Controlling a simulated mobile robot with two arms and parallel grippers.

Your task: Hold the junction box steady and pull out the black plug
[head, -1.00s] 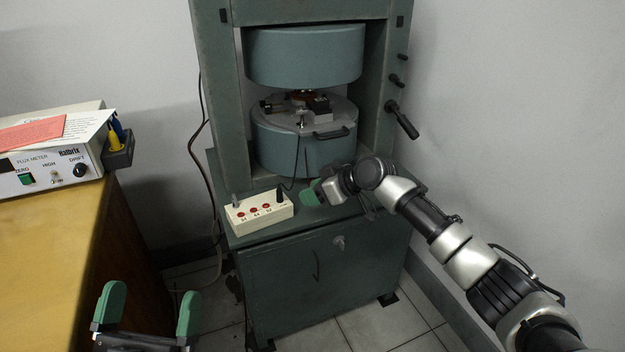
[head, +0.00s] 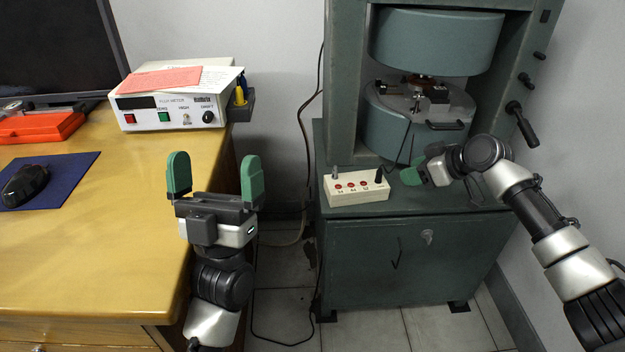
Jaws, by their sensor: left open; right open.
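The junction box (head: 357,192) is a cream box with several red sockets on its front face. It sits at the front left of the green cabinet top. The black plug (head: 379,175) stands upright in the box's right end, with a dark cable running up from it. A grey plug (head: 335,172) stands at the left end. My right gripper (head: 410,176) is open and empty, just right of the box and apart from it; one green finger shows clearly. My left gripper (head: 214,177) is open and empty, its two green fingers pointing up, near the desk's right edge, well left of the box.
The green magnet frame (head: 340,80) rises behind the box. The wooden desk (head: 120,240) at left carries a flux meter (head: 170,105), a red case (head: 40,127), and a mouse (head: 24,186) on a blue mat. A gap with a hanging cable lies between desk and cabinet.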

